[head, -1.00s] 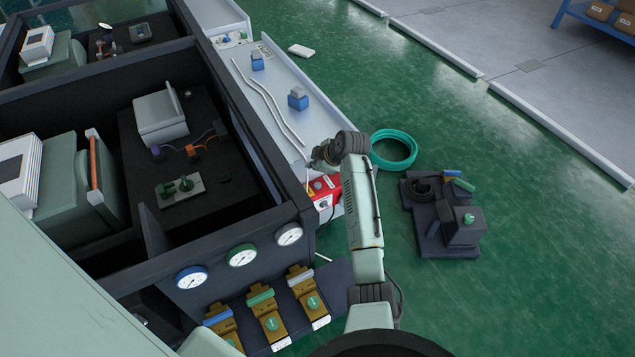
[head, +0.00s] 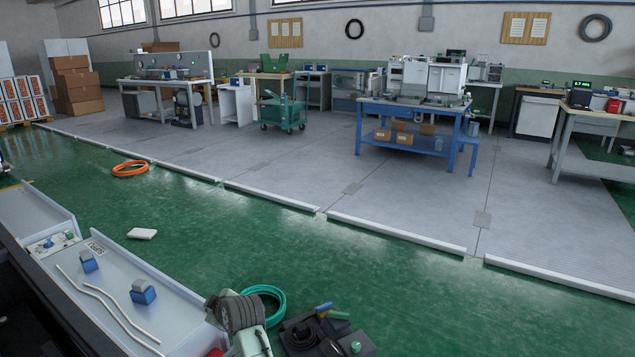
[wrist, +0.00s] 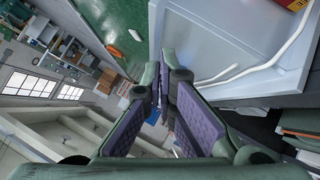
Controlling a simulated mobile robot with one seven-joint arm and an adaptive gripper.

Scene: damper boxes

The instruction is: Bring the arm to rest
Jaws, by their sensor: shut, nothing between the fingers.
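My gripper (wrist: 165,105) shows in the wrist view with its purple padded fingers shut and nothing held between them. The wrist view is tilted, with a white tray surface and a white strip (wrist: 262,68) beside the fingers. In the head view, part of my arm (head: 245,325) rises at the bottom edge, by the right end of the white bench (head: 185,318). The gripper itself is not clear there. Most of the arm is below the frame.
Two blue blocks (head: 143,291) and white strips lie on the bench. A teal hose coil (head: 264,292) and dark parts (head: 325,335) lie on the floor right of my arm. An orange coil (head: 130,169) lies farther off. The green floor (head: 400,290) between is mostly clear.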

